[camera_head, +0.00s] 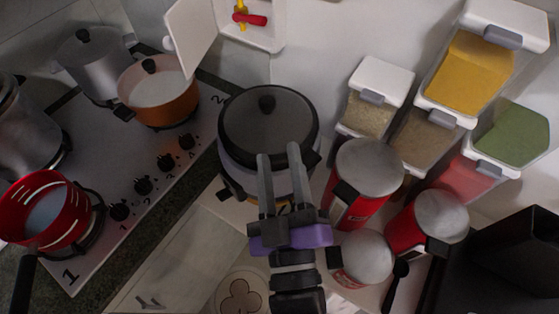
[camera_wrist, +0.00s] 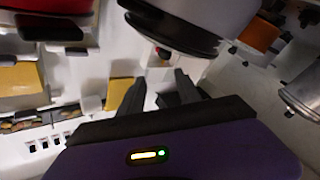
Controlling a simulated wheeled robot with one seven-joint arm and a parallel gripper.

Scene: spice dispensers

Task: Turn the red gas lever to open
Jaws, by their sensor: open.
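The red gas lever (camera_head: 249,19) sits on a yellow pipe inside a white wall box (camera_head: 262,38) at the top of the head view. The box's white door (camera_head: 190,35) stands open to the left. My gripper (camera_head: 279,150) is open and empty, with its fingers in front of the dark-lidded pot, well below the lever in the picture. The wrist view shows my gripper (camera_wrist: 160,88) with its two fingers apart and nothing between them. I cannot make out the lever for certain in the wrist view.
The dark-lidded pot (camera_head: 268,125) stands close to my fingers. The stove (camera_head: 95,165) at left holds an orange pot (camera_head: 158,95), a grey pot (camera_head: 92,62) and a red pan (camera_head: 45,208). Red canisters (camera_head: 365,175) and spice dispensers (camera_head: 470,70) crowd the right.

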